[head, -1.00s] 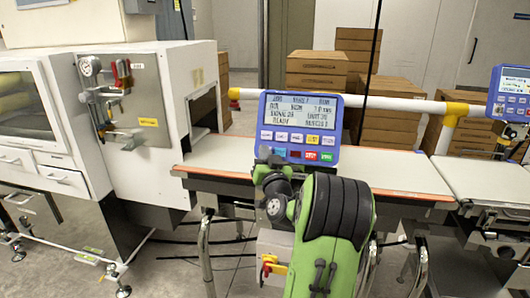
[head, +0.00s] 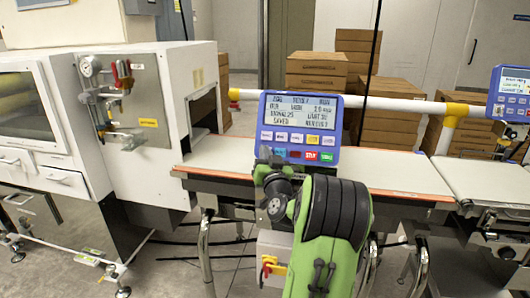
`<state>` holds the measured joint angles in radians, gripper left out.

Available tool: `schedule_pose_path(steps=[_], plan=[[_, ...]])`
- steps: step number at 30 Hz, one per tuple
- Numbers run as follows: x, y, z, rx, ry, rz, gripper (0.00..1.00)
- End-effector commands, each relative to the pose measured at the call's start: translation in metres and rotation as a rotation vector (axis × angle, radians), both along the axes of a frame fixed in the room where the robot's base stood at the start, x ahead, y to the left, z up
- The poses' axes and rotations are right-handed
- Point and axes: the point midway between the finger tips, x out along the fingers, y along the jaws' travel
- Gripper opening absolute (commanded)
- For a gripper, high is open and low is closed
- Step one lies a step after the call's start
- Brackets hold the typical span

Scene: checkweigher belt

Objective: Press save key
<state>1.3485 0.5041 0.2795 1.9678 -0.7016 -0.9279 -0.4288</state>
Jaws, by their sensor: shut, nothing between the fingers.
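The blue control panel (head: 264,118) stands above the belt with a grey screen (head: 300,115) and two rows of keys. The screen's bottom line appears to read "SAVED". The upper row has white keys and a yellow key (head: 313,139); the lower row shows a red key (head: 311,155) and a green key (head: 327,156). Key labels are too small to read, so I cannot tell which is the save key. My gripper (head: 265,154) is shut and empty at the panel's lower left, covering part of the lower row. Whether it touches a key is hidden.
The belt (head: 395,178) runs behind my arm. A white machine cabinet (head: 150,180) stands left. A white rail (head: 400,104) with yellow joints runs behind the panel. A second blue panel (head: 510,95) is at the right edge. Cardboard boxes (head: 317,70) are stacked behind.

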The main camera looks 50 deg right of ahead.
Motion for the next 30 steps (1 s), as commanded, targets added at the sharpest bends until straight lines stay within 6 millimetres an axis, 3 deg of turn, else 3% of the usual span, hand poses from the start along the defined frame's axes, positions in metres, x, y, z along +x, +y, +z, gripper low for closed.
schedule_pose_path(steps=[20,30], plan=[[-0.007,0.016,0.009,-0.001,0.001,0.0,0.0],[-0.019,0.043,0.024,-0.002,0.001,-0.001,0.0]])
